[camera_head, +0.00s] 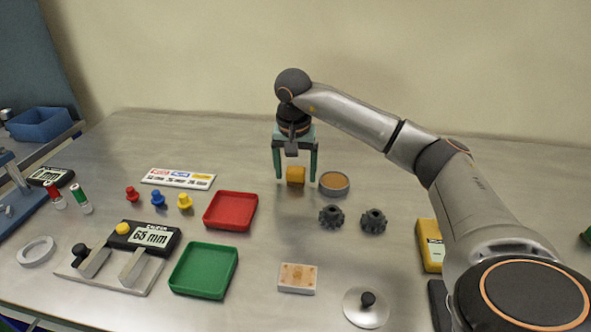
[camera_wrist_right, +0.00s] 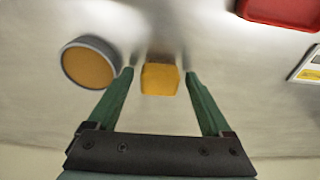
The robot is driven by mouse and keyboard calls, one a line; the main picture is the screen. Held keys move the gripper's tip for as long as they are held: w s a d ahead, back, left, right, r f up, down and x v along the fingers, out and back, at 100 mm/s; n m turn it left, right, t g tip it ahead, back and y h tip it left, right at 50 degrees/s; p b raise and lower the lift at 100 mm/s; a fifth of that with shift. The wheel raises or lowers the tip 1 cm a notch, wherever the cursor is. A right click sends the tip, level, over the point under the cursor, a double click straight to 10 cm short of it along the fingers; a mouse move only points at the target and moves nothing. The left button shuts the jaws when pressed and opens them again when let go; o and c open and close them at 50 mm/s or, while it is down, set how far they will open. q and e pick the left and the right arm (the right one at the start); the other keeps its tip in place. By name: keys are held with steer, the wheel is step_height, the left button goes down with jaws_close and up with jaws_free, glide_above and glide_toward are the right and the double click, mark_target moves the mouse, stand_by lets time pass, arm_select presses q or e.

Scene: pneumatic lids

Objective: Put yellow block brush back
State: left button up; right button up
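The yellow block (camera_head: 295,175) is a small orange-yellow cube on the table towards the back. It also shows in the right wrist view (camera_wrist_right: 160,79). My right gripper (camera_head: 296,176) is open with its green fingers pointing down, one on each side of the block. In the right wrist view the gripper (camera_wrist_right: 160,75) shows a gap between each finger and the block. A round grey dish with an orange-brown top (camera_head: 334,183) stands just right of the block in the head view. No separate brush can be made out. My left gripper is not in view.
A red tray (camera_head: 231,211) and a green tray (camera_head: 204,270) lie to the left. Two dark gears (camera_head: 331,217) (camera_head: 373,221) lie in front of the dish. Coloured pegs (camera_head: 158,199), a gauge (camera_head: 148,237) and a knobbed lid (camera_head: 366,306) are nearby. The back strip of table is clear.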

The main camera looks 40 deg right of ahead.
steer(key=shift+r, duration=0.1)
step_height(320, 180, up, 12)
steer(key=s+a+p, duration=0.1)
steer(key=p, duration=0.1)
steer(key=shift+a, duration=0.2)
stand_by(0.4)
